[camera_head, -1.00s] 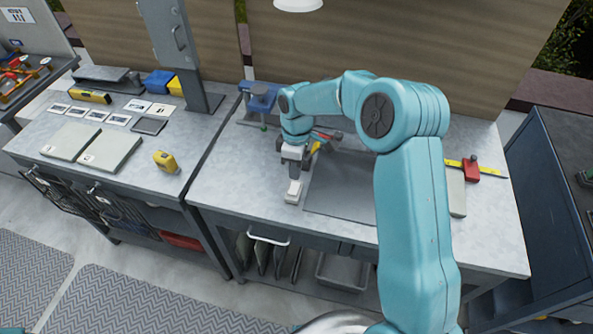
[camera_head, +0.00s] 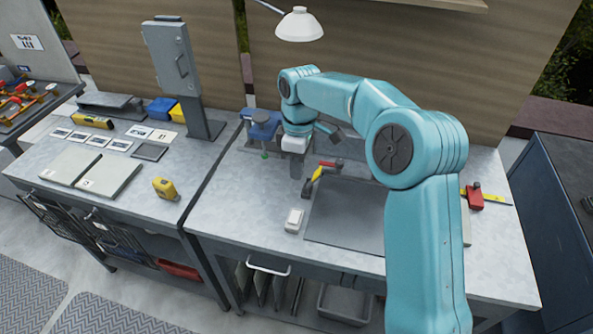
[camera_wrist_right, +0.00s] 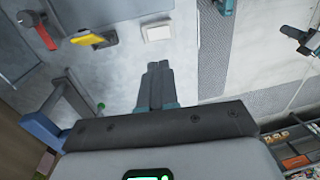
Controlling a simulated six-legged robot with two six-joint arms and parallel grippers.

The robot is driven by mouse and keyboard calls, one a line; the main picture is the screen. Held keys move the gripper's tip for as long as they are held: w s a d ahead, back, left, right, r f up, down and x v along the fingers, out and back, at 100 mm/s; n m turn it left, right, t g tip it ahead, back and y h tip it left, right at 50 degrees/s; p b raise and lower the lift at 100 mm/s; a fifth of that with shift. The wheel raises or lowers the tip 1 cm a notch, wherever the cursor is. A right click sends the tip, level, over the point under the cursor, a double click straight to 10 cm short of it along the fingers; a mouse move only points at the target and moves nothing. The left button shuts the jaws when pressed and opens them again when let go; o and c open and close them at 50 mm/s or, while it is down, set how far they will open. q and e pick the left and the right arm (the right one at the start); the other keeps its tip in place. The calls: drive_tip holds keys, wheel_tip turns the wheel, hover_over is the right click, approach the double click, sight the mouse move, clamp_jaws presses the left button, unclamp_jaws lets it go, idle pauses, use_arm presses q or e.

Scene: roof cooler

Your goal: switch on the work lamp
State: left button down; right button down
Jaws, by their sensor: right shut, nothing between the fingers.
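The work lamp (camera_head: 299,24) has a white shade on a thin arm above the back of the right bench. I cannot tell whether it is lit. A small white switch block (camera_head: 294,220) lies on the bench beside the dark mat, and it also shows in the right wrist view (camera_wrist_right: 157,32). My right gripper (camera_head: 296,182) is shut and empty, pointing down behind the switch block and apart from it. Its fingers show pressed together in the right wrist view (camera_wrist_right: 159,68). My left gripper is not in view.
A dark mat (camera_head: 345,222) lies right of the switch, partly behind my arm. A metal cabinet on a post (camera_head: 172,55) stands to the left. Bare bench lies left of the switch.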

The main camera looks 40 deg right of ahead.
sight(293, 220)
drive_tip(key=shift+s+a+b, duration=0.35)
drive_tip(key=shift+a+b, duration=0.1)
drive_tip(key=shift+b, duration=0.7)
drive_tip(key=f, duration=0.4)
drive_tip(key=a+f+p, duration=0.1)
drive_tip(key=f, duration=0.4)
drive_tip(key=s+f, duration=0.1)
drive_tip(key=f, duration=0.4)
drive_tip(key=shift+a, duration=0.15)
drive_tip(key=shift+f, duration=0.1)
